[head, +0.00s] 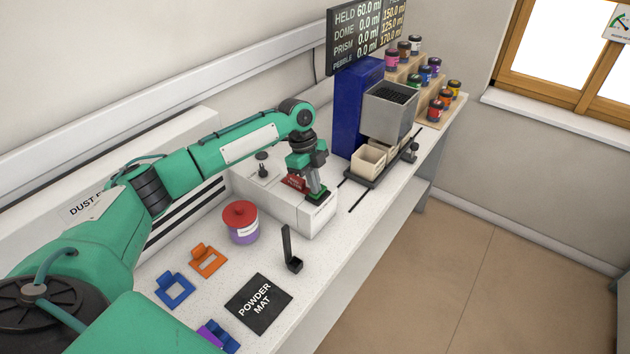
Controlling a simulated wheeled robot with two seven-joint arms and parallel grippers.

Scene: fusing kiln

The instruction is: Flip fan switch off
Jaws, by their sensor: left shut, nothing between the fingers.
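My left gripper (318,197) reaches in from the left and points down at the right end of a low white box (290,205) on the bench. Its fingers are shut with nothing visible between them, at or just above the box top; I cannot tell whether they touch it. A small red part (294,182) with lettering shows beside the gripper, partly hidden by it. A black knob (262,168) stands on the box's left part. I cannot make out the fan switch or its position. My right gripper is not in view.
A red-lidded jar (240,222), a black upright holder (291,252), orange (207,260) and blue (174,290) pieces and a powder mat (258,304) lie nearer. A blue column (357,108) with a grey hopper (389,112) and several paint jars stand beyond.

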